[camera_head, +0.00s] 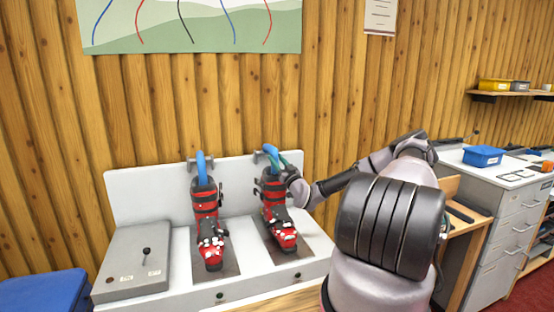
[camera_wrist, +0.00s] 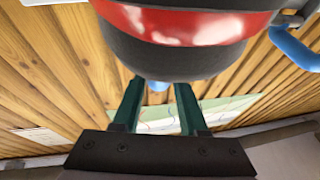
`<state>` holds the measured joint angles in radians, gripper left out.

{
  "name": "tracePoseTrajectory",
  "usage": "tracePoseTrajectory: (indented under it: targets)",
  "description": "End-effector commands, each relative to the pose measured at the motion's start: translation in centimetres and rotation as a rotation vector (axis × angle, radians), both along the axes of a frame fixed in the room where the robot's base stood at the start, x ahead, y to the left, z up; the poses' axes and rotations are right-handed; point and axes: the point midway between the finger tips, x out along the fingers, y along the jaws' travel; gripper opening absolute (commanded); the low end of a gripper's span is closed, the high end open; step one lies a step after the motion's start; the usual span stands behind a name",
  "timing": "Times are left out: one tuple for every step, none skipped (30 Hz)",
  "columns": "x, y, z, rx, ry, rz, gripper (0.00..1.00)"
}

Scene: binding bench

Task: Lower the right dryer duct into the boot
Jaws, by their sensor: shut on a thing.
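Two red and black ski boots stand side by side on the white dryer bench in the head view. The right boot (camera_head: 273,190) has the blue right dryer duct (camera_head: 271,152) arching above its top. My gripper (camera_head: 283,160) is at that duct, beside the boot's cuff. In the wrist view my gripper's green fingers (camera_wrist: 158,96) are shut on the duct, and a bit of blue (camera_wrist: 157,86) shows between them. The red and black boot shell (camera_wrist: 185,30) fills the top of this view, close to the fingertips. Whether the duct's end is inside the boot is hidden.
The left boot (camera_head: 206,200) has its own blue duct (camera_head: 201,165) at its top. A grey control box (camera_head: 135,262) with a lever is at the left, by a blue bin (camera_head: 45,290). A drawer cabinet (camera_head: 505,215) stands right. A wood-plank wall (camera_head: 130,120) is behind.

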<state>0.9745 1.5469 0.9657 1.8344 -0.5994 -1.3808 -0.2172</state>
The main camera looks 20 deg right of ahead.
Motion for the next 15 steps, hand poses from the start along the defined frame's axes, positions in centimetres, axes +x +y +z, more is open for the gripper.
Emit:
tracePoseTrajectory:
  targets:
    - [0.12,0.00,-0.14,0.001,0.003,-0.001,0.00]
    - [0.13,0.00,-0.13,0.001,0.003,-0.001,0.00]
    - [0.13,0.00,-0.13,0.001,0.003,-0.001,0.00]
    - [0.14,0.00,-0.13,0.001,0.003,-0.001,0.00]
    - [0.13,0.00,-0.12,0.001,0.003,-0.001,0.00]
    - [0.15,0.00,-0.13,0.001,0.003,-0.001,0.00]
    - [0.15,0.00,-0.12,0.001,0.003,-0.001,0.00]
    - [0.15,0.00,-0.12,0.001,0.003,-0.001,0.00]
    - [0.16,0.00,-0.11,0.001,0.004,0.000,0.00]
    - [0.16,-0.01,-0.11,0.001,0.004,0.000,0.00]
    - [0.17,0.00,-0.12,0.001,0.004,0.000,0.54]
    - [0.17,0.01,-0.11,0.001,0.004,0.000,0.69]
    - [0.15,0.01,-0.09,0.001,0.003,-0.001,0.72]
    - [0.15,0.01,-0.08,0.001,0.003,-0.001,0.72]
    - [0.14,0.01,-0.08,0.001,0.003,-0.001,0.72]
